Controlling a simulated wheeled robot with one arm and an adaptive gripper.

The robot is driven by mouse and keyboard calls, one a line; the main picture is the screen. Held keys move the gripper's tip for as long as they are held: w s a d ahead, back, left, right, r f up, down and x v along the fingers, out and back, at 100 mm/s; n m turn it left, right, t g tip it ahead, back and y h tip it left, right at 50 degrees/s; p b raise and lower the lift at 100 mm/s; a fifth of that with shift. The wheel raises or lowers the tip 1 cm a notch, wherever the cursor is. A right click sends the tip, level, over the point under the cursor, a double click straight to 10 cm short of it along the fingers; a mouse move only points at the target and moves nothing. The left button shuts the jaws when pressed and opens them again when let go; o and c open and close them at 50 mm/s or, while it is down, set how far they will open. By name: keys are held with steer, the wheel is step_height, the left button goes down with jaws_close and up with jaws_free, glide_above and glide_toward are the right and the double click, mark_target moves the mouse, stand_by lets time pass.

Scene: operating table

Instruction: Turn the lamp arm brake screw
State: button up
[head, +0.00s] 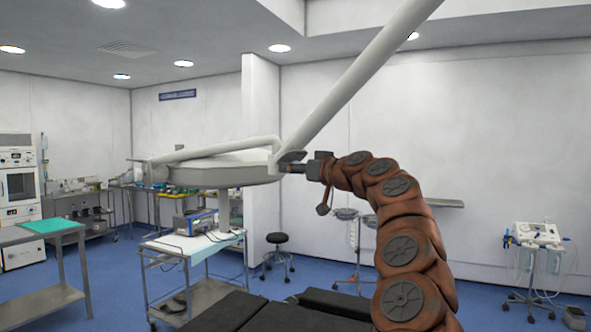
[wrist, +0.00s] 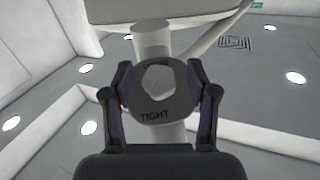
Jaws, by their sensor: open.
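The lamp arm brake screw (wrist: 158,84) shows in the wrist view as a pale, rounded knob face inside a grey plate (wrist: 154,117) marked "TIGHT". The word reads nearly upright below the screw. My gripper (wrist: 159,78) is open, with one dark finger on each side of the plate and screw; I cannot tell whether the fingers touch. In the head view my gripper (head: 290,165) is at the joint where the white lamp arm (head: 345,85) meets the lamp head (head: 222,174). The screw cannot be made out in the head view.
Dark operating table pads (head: 260,313) lie below my arm. A white-topped trolley (head: 195,243) with a device stands left of centre, with a stool (head: 277,258) behind. A green-topped table (head: 47,226) is at left. A medical cart (head: 537,236) stands far right. Open air surrounds my arm on the right.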

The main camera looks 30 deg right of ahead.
steer(key=s+d, duration=0.1)
steer(key=s, duration=1)
steer(key=shift+s+d, duration=0.35)
steer(key=shift+s, duration=0.05)
stand_by(0.5)
